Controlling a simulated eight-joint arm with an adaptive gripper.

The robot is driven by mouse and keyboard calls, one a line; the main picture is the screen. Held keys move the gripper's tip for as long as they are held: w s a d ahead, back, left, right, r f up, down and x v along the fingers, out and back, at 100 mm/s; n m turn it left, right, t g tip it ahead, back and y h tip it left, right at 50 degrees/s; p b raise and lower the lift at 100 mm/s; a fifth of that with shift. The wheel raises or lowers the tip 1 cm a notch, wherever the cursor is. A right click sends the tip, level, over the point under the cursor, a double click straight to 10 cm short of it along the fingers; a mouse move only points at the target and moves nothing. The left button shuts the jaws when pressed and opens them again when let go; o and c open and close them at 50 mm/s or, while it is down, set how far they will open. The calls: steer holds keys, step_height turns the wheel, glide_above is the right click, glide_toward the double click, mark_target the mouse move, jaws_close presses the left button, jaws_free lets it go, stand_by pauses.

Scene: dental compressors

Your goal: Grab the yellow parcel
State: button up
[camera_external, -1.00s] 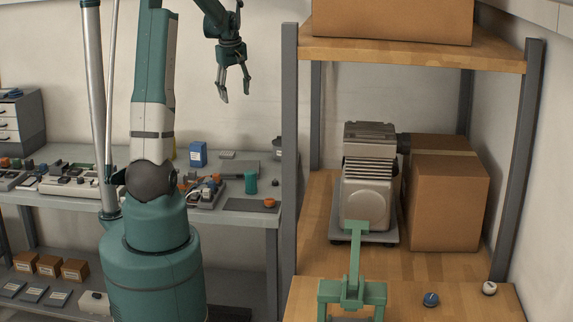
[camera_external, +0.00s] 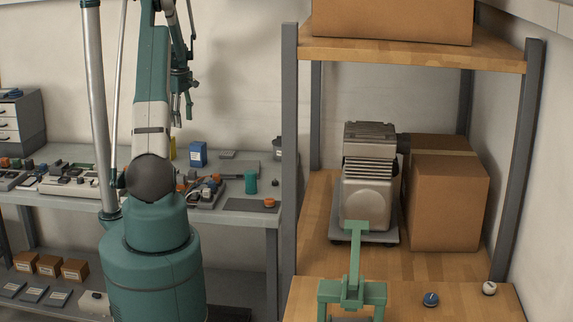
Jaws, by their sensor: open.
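A narrow strip of something yellow (camera_external: 173,149) shows at the back of the grey workbench, just right of my arm. My arm hides most of it, so I cannot tell whether it is the yellow parcel. My gripper (camera_external: 183,115) hangs in the air above the bench, close to my upper arm and above that yellow strip in the picture. Its fingers point down and are open, with nothing between them. How far it is from the yellow thing in depth is unclear.
The workbench (camera_external: 238,208) also holds a blue box (camera_external: 198,154), a teal cylinder (camera_external: 251,182) and several small parts. At right, a shelf rack post (camera_external: 290,150) stands beside a compressor (camera_external: 367,185), cardboard boxes (camera_external: 447,200) and a green stand (camera_external: 354,280).

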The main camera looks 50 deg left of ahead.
steer(key=s+a+f+n, duration=0.1)
steer(key=s+a+f, duration=0.3)
steer(key=s+a+f+n, duration=0.1)
steer(key=s+a+f, duration=0.3)
steer(key=shift+a+n+h, duration=0.3)
steer(key=shift+a, duration=0.1)
steer(key=shift+f, duration=1.3)
steer(key=shift+f, duration=2.6)
steer(key=c, duration=1.1)
